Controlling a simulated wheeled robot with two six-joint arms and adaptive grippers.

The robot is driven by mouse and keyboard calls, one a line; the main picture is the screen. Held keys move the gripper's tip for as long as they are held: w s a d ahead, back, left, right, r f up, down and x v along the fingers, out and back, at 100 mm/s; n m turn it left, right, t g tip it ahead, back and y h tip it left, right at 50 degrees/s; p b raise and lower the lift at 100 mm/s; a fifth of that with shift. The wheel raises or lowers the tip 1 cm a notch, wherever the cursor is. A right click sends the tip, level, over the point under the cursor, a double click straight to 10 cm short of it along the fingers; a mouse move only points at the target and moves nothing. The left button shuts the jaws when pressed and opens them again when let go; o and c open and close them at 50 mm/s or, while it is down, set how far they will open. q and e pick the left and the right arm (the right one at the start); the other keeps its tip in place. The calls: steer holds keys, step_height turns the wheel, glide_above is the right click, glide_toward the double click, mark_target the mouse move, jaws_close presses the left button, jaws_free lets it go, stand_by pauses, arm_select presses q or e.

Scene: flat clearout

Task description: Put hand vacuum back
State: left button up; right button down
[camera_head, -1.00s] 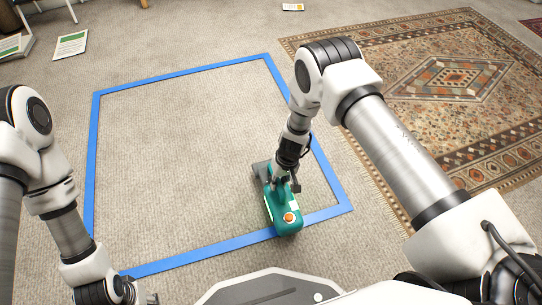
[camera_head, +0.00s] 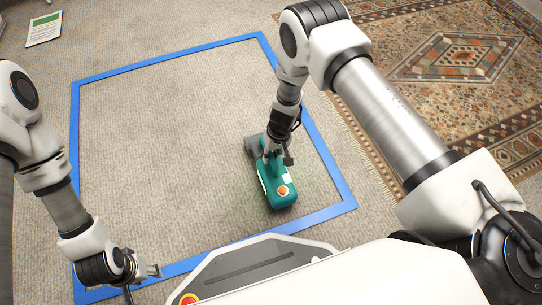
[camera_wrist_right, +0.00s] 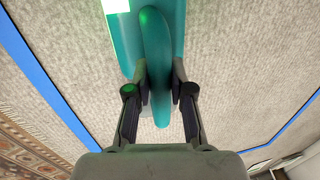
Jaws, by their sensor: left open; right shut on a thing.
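The hand vacuum (camera_head: 277,188) is teal with a dark grey nozzle end and an orange button. It is inside the blue taped square (camera_head: 349,203), near its right front corner. My right gripper (camera_head: 277,157) is shut on the vacuum's handle from above. In the right wrist view, the two fingers of the right gripper (camera_wrist_right: 160,95) sit on either side of the teal handle (camera_wrist_right: 155,60). Whether the vacuum touches the carpet is hard to tell. My left gripper (camera_head: 152,271) is open and empty by the front left edge of the square.
A patterned rug (camera_head: 455,75) lies to the right of the square. A green and white booklet (camera_head: 44,29) lies on the carpet at the far left. Most of the carpet inside the square (camera_head: 165,140) is bare.

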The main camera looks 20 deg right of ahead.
step_height(320, 180, down, 2)
steer(key=shift+f+b, duration=0.25)
steer(key=shift+b, duration=0.55)
steer(key=shift+r, duration=0.15)
steer(key=c, duration=1)
jaws_free()
step_height(320, 180, up, 12)
steer(key=d+p, duration=0.2)
steer(key=p, duration=0.4)
steer(key=s+d+f+g+h, duration=0.1)
steer(key=s+d+f+h, duration=0.1)
steer(key=s+d, duration=0.35)
steer(key=s+d+f+h, duration=0.1)
steer(key=s+d, duration=0.2)
steer(key=s, duration=0.5)
steer(key=shift+m+t+y, duration=0.3)
steer(key=shift+t+y, duration=0.1)
steer(key=shift+t, duration=0.2)
steer(key=s+r, duration=0.1)
steer(key=s, duration=0.3)
steer(key=s+r, duration=0.1)
steer(key=s, duration=0.2)
steer(key=s+a+r, duration=0.1)
steer(key=s, duration=0.3)
steer(key=shift+s+r, duration=0.15)
steer(key=shift+s, duration=0.2)
